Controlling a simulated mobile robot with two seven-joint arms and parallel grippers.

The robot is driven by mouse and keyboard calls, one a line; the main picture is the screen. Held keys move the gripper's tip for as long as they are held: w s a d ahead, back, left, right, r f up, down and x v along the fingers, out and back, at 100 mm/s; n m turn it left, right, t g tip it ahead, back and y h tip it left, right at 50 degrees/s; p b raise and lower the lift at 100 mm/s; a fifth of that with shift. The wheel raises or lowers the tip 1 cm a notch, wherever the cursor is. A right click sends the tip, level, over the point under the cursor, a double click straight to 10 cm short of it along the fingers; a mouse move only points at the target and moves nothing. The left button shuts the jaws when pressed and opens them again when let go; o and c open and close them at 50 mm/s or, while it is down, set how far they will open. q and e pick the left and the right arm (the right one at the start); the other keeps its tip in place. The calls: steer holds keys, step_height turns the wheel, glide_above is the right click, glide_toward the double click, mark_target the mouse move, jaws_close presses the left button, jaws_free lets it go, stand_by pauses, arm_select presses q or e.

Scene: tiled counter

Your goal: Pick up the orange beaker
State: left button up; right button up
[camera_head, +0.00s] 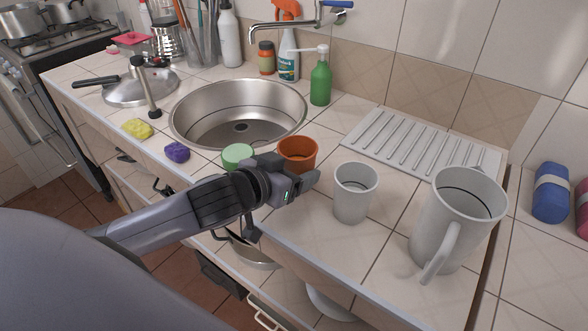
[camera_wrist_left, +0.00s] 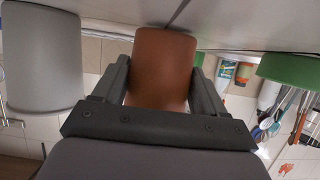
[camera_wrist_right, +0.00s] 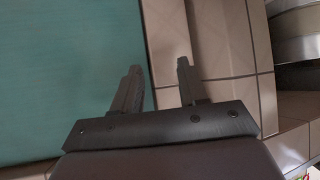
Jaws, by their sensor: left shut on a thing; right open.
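The orange beaker (camera_head: 298,150) stands upright near the counter's front edge, between the green round thing and the white cup. In the left wrist view the orange beaker (camera_wrist_left: 163,68) sits between the two fingers of my left gripper (camera_wrist_left: 163,85). My left gripper (camera_head: 306,180) reaches it from the front left and is shut on it; its fingers hide the beaker's lower part in the head view. I cannot tell whether the beaker is off the counter. My right gripper (camera_wrist_right: 158,80) shows only in its own wrist view, open and empty.
The white cup (camera_head: 354,192) stands close to the right of my left gripper, with a large white jug (camera_head: 457,220) beyond it. A green round thing (camera_head: 238,156) is close on the left. The sink (camera_head: 240,112) and ribbed drainer (camera_head: 420,142) lie behind.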

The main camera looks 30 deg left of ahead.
arm_select(q)
step_height(320, 180, up, 20)
steer(key=p, duration=0.3)
steer(key=shift+f, duration=0.1)
